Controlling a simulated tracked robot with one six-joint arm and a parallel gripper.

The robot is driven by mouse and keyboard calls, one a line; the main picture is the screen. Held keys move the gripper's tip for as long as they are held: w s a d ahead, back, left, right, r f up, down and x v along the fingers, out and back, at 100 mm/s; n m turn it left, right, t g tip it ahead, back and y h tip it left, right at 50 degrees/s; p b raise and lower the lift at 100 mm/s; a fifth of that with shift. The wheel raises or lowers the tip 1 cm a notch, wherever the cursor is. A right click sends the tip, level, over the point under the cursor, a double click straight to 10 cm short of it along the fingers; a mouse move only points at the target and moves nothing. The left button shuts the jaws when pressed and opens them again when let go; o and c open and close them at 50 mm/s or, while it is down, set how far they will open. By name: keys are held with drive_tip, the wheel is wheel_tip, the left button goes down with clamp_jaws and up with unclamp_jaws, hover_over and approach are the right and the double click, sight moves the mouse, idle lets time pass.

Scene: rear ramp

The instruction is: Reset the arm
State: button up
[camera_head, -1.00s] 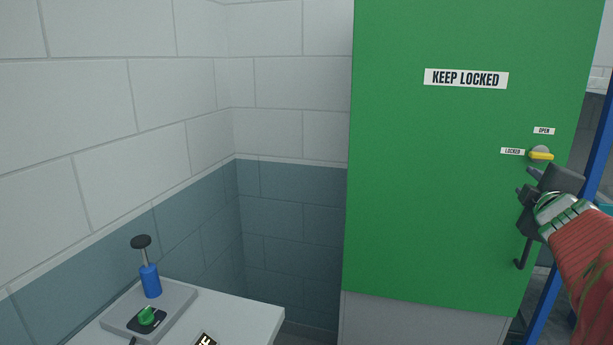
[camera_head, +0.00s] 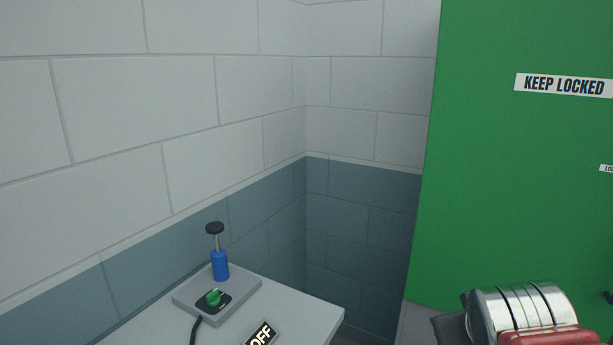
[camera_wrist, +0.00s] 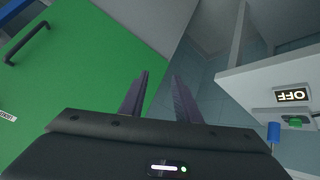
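In the wrist view, my gripper (camera_wrist: 160,98) shows two dark fingers held apart with nothing between them, so it is open and empty. Beyond the fingers lie the green door and the tiled wall corner. In the head view, part of my arm shows at the bottom right, in front of the green door. The fingertips cannot be made out there.
A green door (camera_head: 480,190) marked KEEP LOCKED stands at the right. Block walls meet in a corner behind.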

drive_tip(key=s+a+f+g+y, duration=0.2)
drive_tip(key=s+a+f, duration=0.4)
drive_tip(key=a, duration=0.5)
drive_tip(key=s+y, duration=0.1)
drive_tip(key=s, duration=0.1)
drive_tip(key=shift+s+a+g+y, duration=0.3)
drive_tip(key=shift+a, duration=0.05)
drive_tip(key=shift+f, duration=0.1)
